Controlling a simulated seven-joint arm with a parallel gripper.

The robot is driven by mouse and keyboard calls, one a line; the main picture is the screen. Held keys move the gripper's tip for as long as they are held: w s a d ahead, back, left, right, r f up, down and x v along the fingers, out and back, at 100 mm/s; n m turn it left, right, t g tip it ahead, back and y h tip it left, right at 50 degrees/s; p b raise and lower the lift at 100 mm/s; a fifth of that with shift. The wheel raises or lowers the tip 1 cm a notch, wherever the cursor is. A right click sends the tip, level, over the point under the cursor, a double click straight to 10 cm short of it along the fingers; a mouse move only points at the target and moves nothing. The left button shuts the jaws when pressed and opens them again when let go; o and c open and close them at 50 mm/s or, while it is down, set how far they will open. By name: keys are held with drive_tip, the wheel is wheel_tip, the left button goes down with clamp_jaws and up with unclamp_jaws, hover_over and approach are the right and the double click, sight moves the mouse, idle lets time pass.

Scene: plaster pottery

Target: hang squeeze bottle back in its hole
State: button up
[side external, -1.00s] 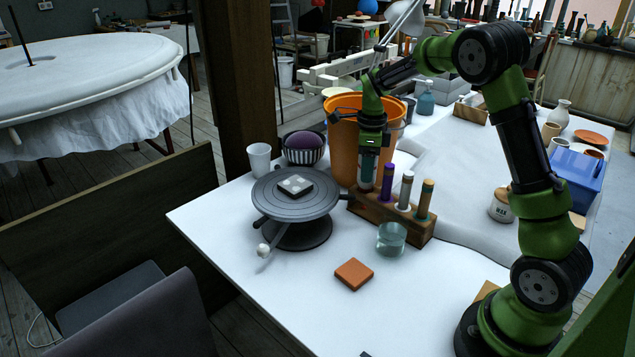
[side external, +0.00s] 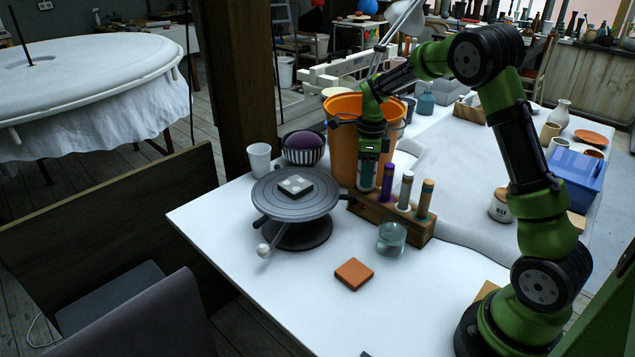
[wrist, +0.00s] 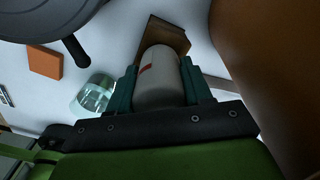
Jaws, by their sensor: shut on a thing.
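The squeeze bottle (wrist: 158,78) is pale with a small red mark and sits between my two teal fingers in the wrist view. My gripper (side external: 366,178) is shut on it, pointing down over the left end of the wooden rack (side external: 414,230). The rack also shows beyond the bottle in the wrist view (wrist: 172,34). The fingers hide most of the bottle in the side view. Its lower end and the hole are hidden, so I cannot tell how far in it is.
A purple-topped bottle (side external: 386,184), a grey-topped one (side external: 405,191) and an orange-topped one (side external: 425,199) stand in the rack. An orange bucket (side external: 344,150) is close behind my gripper. A turntable (side external: 296,200) stands left, a glass (side external: 391,239) in front.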

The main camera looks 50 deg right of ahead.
drive_tip(key=o, duration=0.7)
wheel_tip(320, 180, up, 16)
drive_tip(key=s+a+n+t+y, duration=0.2)
drive_tip(key=s+a+n+t, duration=0.5)
drive_tip(key=s+a+n, duration=1.2)
drive_tip(key=n, duration=0.6)
drive_tip(key=shift+s+f, duration=0.15)
drive_tip(key=shift+f, duration=0.25)
